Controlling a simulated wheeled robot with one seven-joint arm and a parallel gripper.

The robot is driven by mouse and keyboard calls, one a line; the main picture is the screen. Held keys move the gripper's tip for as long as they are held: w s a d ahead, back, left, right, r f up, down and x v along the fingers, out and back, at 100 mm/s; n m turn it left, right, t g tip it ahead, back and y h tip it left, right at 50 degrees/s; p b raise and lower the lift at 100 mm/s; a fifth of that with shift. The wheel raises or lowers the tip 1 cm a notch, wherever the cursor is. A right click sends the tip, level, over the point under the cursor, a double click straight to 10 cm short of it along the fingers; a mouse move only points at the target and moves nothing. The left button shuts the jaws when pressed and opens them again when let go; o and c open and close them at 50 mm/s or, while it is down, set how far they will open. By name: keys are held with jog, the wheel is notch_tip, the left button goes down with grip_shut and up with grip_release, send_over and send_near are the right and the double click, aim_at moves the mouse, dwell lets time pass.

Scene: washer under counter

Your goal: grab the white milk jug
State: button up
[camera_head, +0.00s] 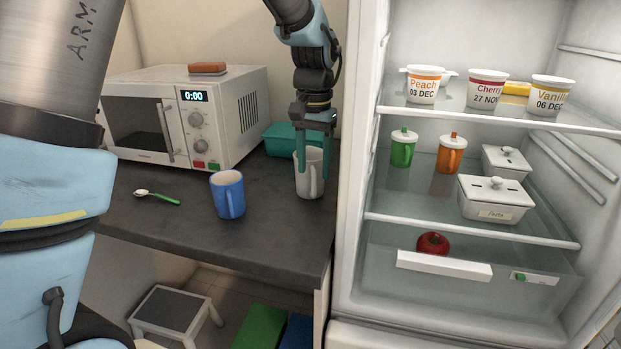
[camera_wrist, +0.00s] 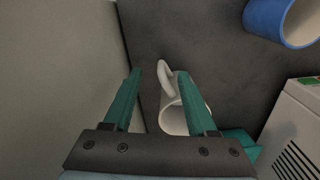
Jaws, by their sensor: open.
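The white milk jug (camera_head: 311,187) stands upright on the dark counter, left of the fridge. Its handle faces the front in the head view. My gripper (camera_head: 314,168) points down over the jug, its green fingers apart at the jug's upper part. In the wrist view, the jug (camera_wrist: 172,118) shows its round opening and its handle (camera_wrist: 165,78). The handle lies between the fingertips of my gripper (camera_wrist: 160,73), and the right finger crosses in front of the jug's opening. I cannot tell whether that finger is inside or outside the rim. The gripper holds nothing.
A blue mug (camera_head: 228,194) stands left of the jug. A teal container (camera_head: 281,138) is behind it, and the microwave (camera_head: 190,115) is back left. A spoon (camera_head: 158,198) lies on the counter. The open fridge (camera_head: 352,200) rises close on the right.

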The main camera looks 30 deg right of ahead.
aim_at(313, 196)
notch_tip(313, 196, down, 3)
jog(key=shift+r, duration=0.15)
jog(key=shift+w+d+f+p, duration=0.1)
jog(key=shift+w+f+p, duration=0.1)
jog(key=shift+f+p, duration=0.8)
jog(key=shift+w+f+p, duration=0.15)
jog(key=shift+f+p, duration=0.2)
jog(key=shift+f, duration=1.25)
grip_shut()
